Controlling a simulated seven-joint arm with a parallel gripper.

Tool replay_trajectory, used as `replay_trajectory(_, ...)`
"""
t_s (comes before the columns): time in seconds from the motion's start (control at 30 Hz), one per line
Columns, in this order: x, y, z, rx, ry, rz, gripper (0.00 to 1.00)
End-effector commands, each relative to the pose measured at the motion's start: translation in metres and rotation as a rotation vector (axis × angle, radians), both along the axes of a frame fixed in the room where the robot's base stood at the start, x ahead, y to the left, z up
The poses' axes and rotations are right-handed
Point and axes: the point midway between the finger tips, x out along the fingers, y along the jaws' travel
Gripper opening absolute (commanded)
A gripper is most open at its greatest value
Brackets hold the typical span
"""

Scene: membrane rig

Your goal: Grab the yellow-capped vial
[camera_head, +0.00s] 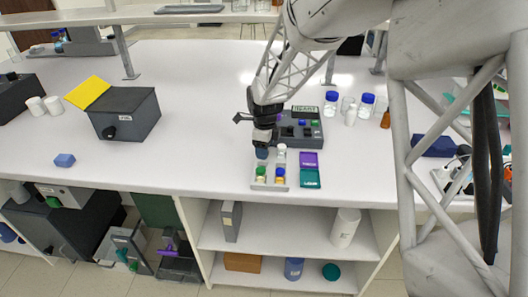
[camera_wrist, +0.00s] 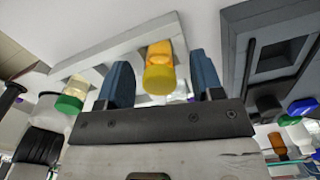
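The yellow-capped vial (camera_wrist: 160,68) has an orange body and stands in a pale grey rack (camera_wrist: 95,58). In the wrist view it appears between the two blue fingers of my gripper (camera_wrist: 164,80), with gaps on both sides. The fingers are apart and hold nothing. A white-capped vial (camera_head: 282,150) is behind.
Purple (camera_head: 309,160) and teal (camera_head: 310,179) squares lie just right of the rack. A dark grey device (camera_head: 304,132) stands behind it. Blue-lidded jars (camera_head: 331,98) and a brown bottle (camera_head: 386,118) stand at the back right. The table left of the rack is mostly clear.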

Motion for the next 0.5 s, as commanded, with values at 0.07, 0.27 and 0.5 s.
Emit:
replay_trajectory(0.07,0.0000,0.0000,0.0001,0.000,0.000,0.000,0.49)
replay_trajectory(0.27,0.0000,0.0000,0.0001,0.000,0.000,0.000,0.18)
replay_trajectory(0.5,0.0000,0.0000,0.0002,0.000,0.000,0.000,0.07)
